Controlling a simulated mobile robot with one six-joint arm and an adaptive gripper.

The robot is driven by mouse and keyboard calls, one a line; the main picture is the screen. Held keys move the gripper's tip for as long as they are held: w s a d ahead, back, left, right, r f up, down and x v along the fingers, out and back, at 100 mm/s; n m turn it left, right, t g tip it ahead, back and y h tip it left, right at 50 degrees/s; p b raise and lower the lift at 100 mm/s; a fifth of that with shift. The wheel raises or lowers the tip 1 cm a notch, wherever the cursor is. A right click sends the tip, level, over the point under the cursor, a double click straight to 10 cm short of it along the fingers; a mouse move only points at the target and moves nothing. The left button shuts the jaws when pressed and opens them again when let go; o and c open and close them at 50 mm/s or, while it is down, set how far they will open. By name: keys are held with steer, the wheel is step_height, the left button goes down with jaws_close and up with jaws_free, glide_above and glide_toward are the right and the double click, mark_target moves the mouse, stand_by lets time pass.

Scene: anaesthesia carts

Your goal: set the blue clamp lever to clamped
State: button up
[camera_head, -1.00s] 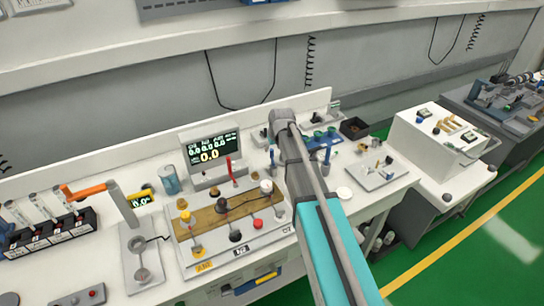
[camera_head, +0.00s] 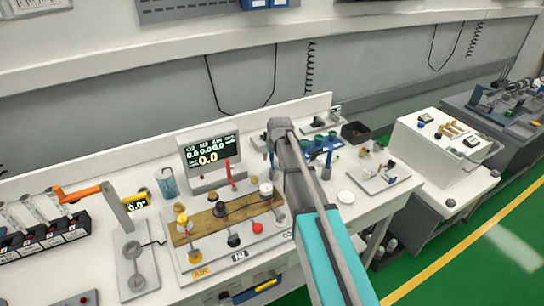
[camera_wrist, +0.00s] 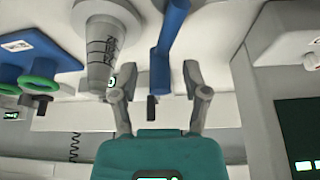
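The blue clamp lever (camera_wrist: 170,40) hangs into the wrist view from the top, a long blue bar with a thicker end. My gripper (camera_wrist: 158,82) is open, with one finger on each side of the lever's end. A gap shows between the lever and each finger, so I see no contact. In the head view my arm (camera_head: 318,215) reaches over the bench and hides the gripper's fingertips. A small upright blue piece shows just left of the arm there; I cannot tell whether it is the lever.
In the wrist view a tapered, marked clear vessel (camera_wrist: 101,50) is close left of the lever, with a blue holder with green rings (camera_wrist: 40,82) farther left. A pale box with a screen stands right. In the head view a panel with coloured knobs (camera_head: 258,227) lies left of my arm.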

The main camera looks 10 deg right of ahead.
jaws_close()
steer(key=shift+s+a+n+g+y, duration=0.15)
steer(key=shift+a+n+y, duration=0.3)
steer(key=shift+n, duration=0.65)
steer(key=shift+a+n+g+y, duration=0.25)
steer(key=shift+a+n, duration=0.3)
steer(key=shift+n, duration=0.55)
steer(key=shift+o, duration=0.3)
jaws_free()
steer(key=shift+d+m, duration=0.1)
steer(key=shift+m, duration=0.2)
